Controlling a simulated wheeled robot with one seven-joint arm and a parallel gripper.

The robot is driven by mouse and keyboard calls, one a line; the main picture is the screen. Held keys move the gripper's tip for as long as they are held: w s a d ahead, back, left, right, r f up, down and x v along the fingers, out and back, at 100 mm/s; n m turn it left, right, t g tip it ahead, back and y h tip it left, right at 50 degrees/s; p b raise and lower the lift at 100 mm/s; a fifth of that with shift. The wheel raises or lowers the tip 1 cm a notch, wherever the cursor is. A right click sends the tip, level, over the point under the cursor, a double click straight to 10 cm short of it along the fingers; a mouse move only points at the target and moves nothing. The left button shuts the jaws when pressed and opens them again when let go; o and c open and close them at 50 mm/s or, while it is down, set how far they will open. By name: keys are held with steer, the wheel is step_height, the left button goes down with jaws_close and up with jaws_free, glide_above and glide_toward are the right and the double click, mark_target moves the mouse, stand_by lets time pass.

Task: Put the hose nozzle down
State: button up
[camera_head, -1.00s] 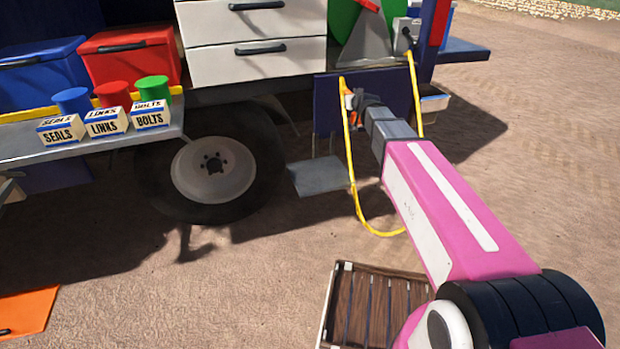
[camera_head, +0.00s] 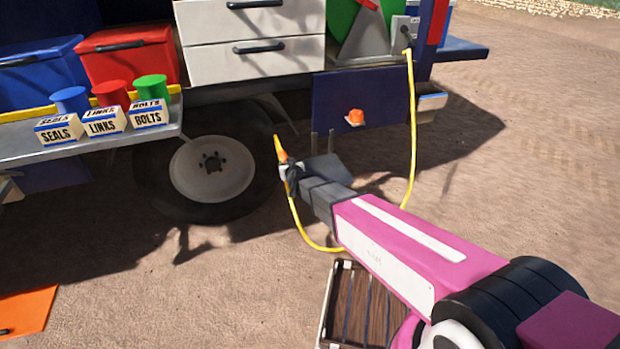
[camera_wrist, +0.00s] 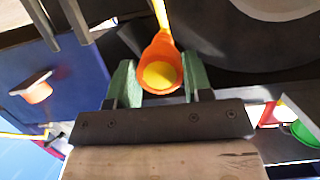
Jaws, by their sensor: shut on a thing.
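The hose nozzle (camera_wrist: 160,68) is orange with a yellow inside, seen end-on in the wrist view. My gripper (camera_wrist: 159,82) has its green fingers shut on it, one on each side. In the head view my gripper (camera_head: 287,170) is in front of the truck, just right of the wheel, with the nozzle (camera_head: 281,155) showing orange at its tip. The yellow hose (camera_head: 411,130) hangs from the truck's reel area, loops low and comes up to the nozzle. Part of the nozzle is hidden by the gripper.
The truck's wheel (camera_head: 212,168) is close to the left of my gripper. A grey step (camera_head: 328,168) is behind it. An orange piece (camera_head: 355,117) sits on the blue panel (camera_head: 385,95). A slatted wooden crate (camera_head: 350,308) stands on the ground below. Open ground lies at left and right.

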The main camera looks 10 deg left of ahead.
steer(key=w+d+f, duration=0.1)
steer(key=d+f, duration=0.1)
steer(key=d, duration=0.1)
steer(key=w+d+f, duration=0.2)
steer(key=d, duration=0.1)
steer(key=w+d+f, duration=0.2)
steer(key=d+f, duration=0.1)
steer(key=d, duration=0.1)
steer(key=shift+d, duration=0.1)
steer(key=shift+f, duration=1.95)
